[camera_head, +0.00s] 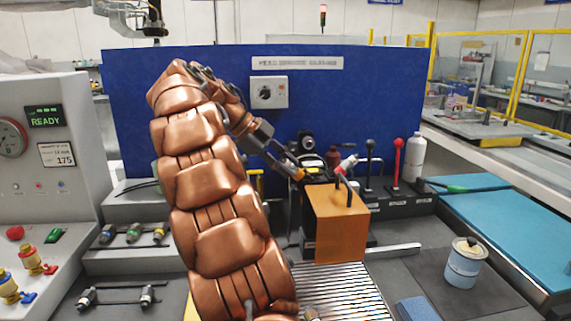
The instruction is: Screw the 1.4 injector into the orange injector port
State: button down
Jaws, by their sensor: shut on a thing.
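My gripper (287,167), at the end of my copper-coloured arm, is at the middle of the bench, just behind and left of the orange block (338,225). It is shut on a small part, apparently the injector, mostly hidden by the fingers; its marking cannot be read. A small orange piece (299,175) shows right at the fingertips, beside a dark fixture (318,176). I cannot tell whether this is the orange injector port, nor whether the held part touches or sits in it. Several other injectors (133,232) with coloured bands lie on a rack at the left.
A blue panel (390,100) with a dial (267,92) stands behind. Black and red-knobbed levers (398,150), a white bottle (416,158) and a blue-white can (463,265) are at right. A grey console (45,150) reads READY. My arm hides the bench's left middle.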

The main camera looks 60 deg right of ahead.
jog(key=m, duration=0.5)
jog(key=c, duration=0.7)
grip_release()
jog(key=shift+c, duration=0.2)
jog(key=shift+c, duration=0.2)
jog(key=shift+c, duration=1.1)
